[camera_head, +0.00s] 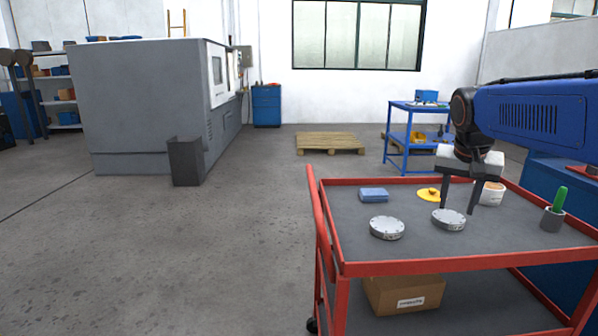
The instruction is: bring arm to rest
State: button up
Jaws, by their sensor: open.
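My gripper (460,212) points down over the red cart (437,268) at the right of the view, its two dark fingers spread apart. It is open. A grey round metal disc (449,220) lies on the cart top at the fingertips, between or just behind them; I cannot tell whether they touch it. A second grey disc (387,228) lies to its left, clear of the gripper. My blue arm reaches in from the right edge.
A cardboard box (404,294) sits on the lower shelf. Open floor lies left.

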jog(key=s+a+f+n, duration=0.2)
jog(key=s+f, duration=0.3)
jog(key=s, duration=0.3)
jog(key=s+a+f+n+y, duration=0.1)
jog(key=s+a+f, duration=0.3)
jog(key=s, duration=0.5)
jog(key=s+a+f+n+t+y, duration=0.1)
jog(key=s+a+f+n, duration=0.2)
jog(key=s+f, duration=0.4)
jog(key=shift+s+f, duration=0.4)
jog(key=shift+s, duration=0.3)
